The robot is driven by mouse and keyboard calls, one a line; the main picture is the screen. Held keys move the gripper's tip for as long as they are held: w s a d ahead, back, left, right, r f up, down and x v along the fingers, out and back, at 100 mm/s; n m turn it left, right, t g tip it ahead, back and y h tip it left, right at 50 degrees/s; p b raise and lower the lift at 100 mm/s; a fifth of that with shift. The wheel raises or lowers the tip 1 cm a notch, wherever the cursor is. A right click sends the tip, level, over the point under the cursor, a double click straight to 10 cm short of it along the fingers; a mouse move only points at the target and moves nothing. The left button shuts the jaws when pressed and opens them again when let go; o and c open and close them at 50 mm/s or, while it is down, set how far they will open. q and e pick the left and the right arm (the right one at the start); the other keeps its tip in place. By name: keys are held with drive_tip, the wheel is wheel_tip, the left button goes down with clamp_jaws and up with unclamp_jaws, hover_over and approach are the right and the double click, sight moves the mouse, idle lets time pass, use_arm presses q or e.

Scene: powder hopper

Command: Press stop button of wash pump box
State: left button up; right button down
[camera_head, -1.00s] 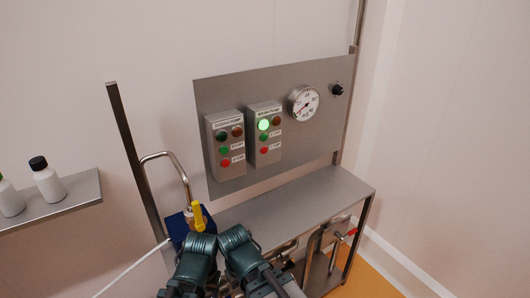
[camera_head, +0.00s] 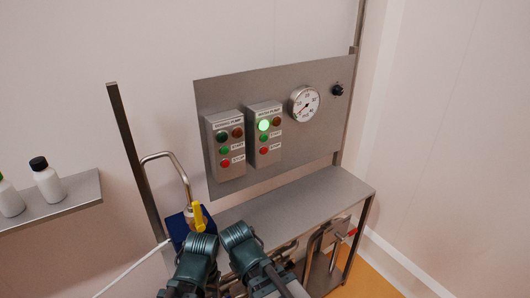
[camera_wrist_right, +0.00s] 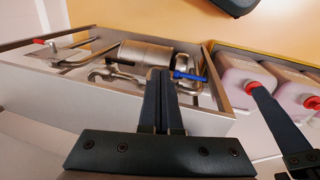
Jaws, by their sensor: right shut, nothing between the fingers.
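The wash pump box (camera_head: 278,138) is the right one of two grey boxes on the steel back panel in the head view. Its green lamp (camera_head: 264,125) is lit, and its red stop button (camera_head: 264,150) is the lowest one, uncovered. My right gripper (camera_wrist_right: 162,75) is shut and empty in the right wrist view, pointing at pipework low in the frame, not at the box. A dark finger (camera_wrist_right: 280,120) at that view's right edge looks like part of my left gripper; its opening cannot be told. In the head view my arms are low in front, apart from the box.
The dosing pump box (camera_head: 225,143) stands close left, with similar buttons. A round gauge (camera_head: 304,103) and a black knob (camera_head: 337,90) are to the right. A bare steel shelf (camera_head: 300,198) juts out below. A yellow-handled valve (camera_head: 199,216) is near my arms.

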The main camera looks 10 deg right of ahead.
sight(264, 151)
drive_tip(key=w+d+r+n+t+h, duration=0.1)
drive_tip(key=w+d+r+n+t, duration=0.3)
drive_tip(key=w, duration=0.5)
drive_tip(key=w+d+r+n+t+h, duration=0.1)
drive_tip(key=w+d+r+n+t, duration=0.3)
drive_tip(key=w, duration=0.5)
drive_tip(key=w+d+r+n+t+h, duration=0.2)
drive_tip(key=w+d+r+n+t, duration=0.2)
drive_tip(key=w+d+r+n, duration=0.3)
wheel_tip(264, 151, up, 2)
drive_tip(key=shift+w+d+r+t+p, duration=0.2)
drive_tip(key=shift+w+d+t+p, duration=0.2)
drive_tip(key=shift+w, duration=0.5)
drive_tip(key=shift+w, duration=0.1)
drive_tip(key=w+a, duration=0.3)
drive_tip(key=w, duration=0.5)
drive_tip(key=shift+w+a, duration=0.2)
drive_tip(key=shift+w, duration=0.25)
